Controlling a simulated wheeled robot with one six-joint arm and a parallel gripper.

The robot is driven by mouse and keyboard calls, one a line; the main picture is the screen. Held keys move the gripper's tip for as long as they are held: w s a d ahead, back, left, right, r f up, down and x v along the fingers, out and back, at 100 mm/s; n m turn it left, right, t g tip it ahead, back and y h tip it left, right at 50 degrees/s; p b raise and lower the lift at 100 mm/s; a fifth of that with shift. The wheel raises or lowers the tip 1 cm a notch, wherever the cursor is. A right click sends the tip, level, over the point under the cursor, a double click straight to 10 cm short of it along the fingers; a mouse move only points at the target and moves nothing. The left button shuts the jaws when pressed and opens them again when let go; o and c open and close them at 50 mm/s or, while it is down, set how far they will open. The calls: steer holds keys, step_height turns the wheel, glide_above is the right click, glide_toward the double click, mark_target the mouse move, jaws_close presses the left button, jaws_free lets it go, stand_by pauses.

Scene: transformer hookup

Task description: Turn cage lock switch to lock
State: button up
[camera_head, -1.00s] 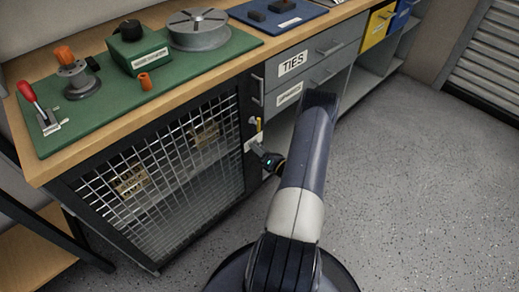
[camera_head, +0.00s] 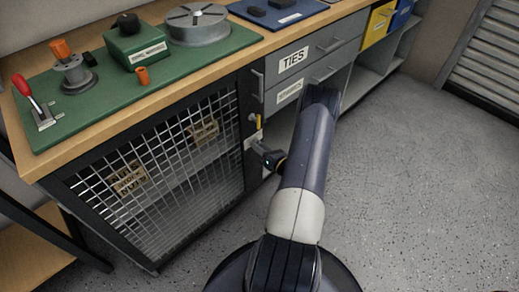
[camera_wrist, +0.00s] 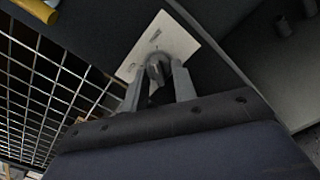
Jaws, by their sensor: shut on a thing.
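The cage lock switch (camera_wrist: 157,72) is a small grey knob on a white label plate (camera_wrist: 172,40) in the wrist view. My gripper (camera_wrist: 158,72) has its two grey fingers on either side of the knob, shut on it. The lettering on the plate is too small to read. In the head view the label plate (camera_head: 252,140) sits on the dark frame at the right of the mesh cage door (camera_head: 165,165). My gripper (camera_head: 259,148) reaches it from the right and hides the knob.
A yellow handle (camera_head: 258,121) is just above the plate. Labelled drawers (camera_head: 315,60) and an open shelf lie right of the cage. The worktop above holds a green mat (camera_head: 110,95) with fixtures. The grey floor (camera_head: 430,170) at right is clear.

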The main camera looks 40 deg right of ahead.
steer(key=shift+d+n+b, duration=0.15)
steer(key=shift+n+b, duration=3.3)
steer(key=shift+n, duration=0.45)
steer(key=shift+d+n+b, duration=0.15)
steer(key=shift+n+b, duration=3.25)
steer(key=shift+n, duration=0.5)
steer(key=o, duration=1)
steer(key=shift+c, duration=0.2)
steer(key=s+p, duration=0.2)
steer(key=s, duration=0.8)
steer(key=shift+s+d, duration=0.4)
